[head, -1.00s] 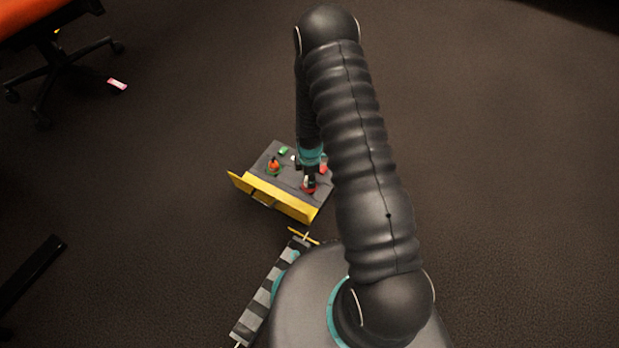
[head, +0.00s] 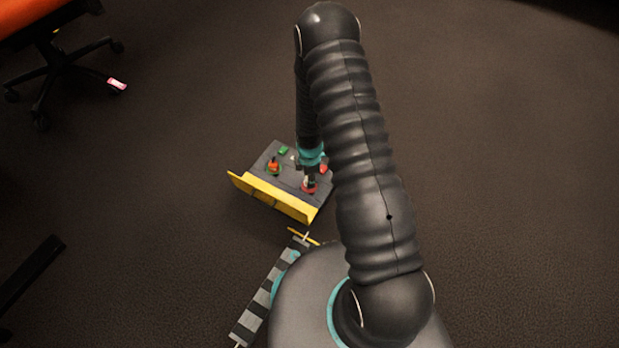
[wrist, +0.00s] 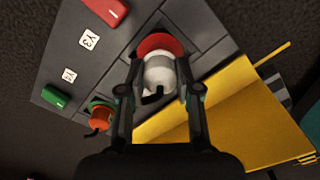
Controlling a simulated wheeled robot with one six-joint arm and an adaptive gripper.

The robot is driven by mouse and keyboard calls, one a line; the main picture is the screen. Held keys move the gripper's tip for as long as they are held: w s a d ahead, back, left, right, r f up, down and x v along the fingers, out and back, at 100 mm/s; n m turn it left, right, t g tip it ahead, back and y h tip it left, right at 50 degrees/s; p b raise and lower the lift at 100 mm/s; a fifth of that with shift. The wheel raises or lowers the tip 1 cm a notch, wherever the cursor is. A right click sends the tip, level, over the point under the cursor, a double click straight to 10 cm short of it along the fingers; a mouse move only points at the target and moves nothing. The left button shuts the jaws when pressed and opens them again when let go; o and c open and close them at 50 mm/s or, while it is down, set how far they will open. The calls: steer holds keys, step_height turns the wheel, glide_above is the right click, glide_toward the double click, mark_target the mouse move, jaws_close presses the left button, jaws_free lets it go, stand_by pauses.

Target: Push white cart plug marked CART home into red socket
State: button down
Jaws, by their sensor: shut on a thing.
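The white plug (wrist: 158,74), with a grey band and a short dark cable end, stands at the red socket (wrist: 160,42) in the wrist view. My gripper (wrist: 157,92) has one finger on each side of the plug and is shut on it. The CART marking does not show. How deep the plug sits in the socket cannot be told. In the head view my gripper (head: 310,177) points down at the red socket (head: 309,188), near the panel's right front.
The dark grey panel (head: 260,158) has a yellow front lip (head: 280,197). An orange plug (wrist: 101,114) sits at a green socket on it. A red block (wrist: 107,10) and a green block (wrist: 55,97) are beside labels.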

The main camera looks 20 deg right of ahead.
steer(key=shift+f+b, duration=0.85)
steer(key=shift+f, duration=0.2)
steer(key=c, duration=0.7)
jaws_free()
step_height(320, 180, up, 12)
stand_by(0.7)
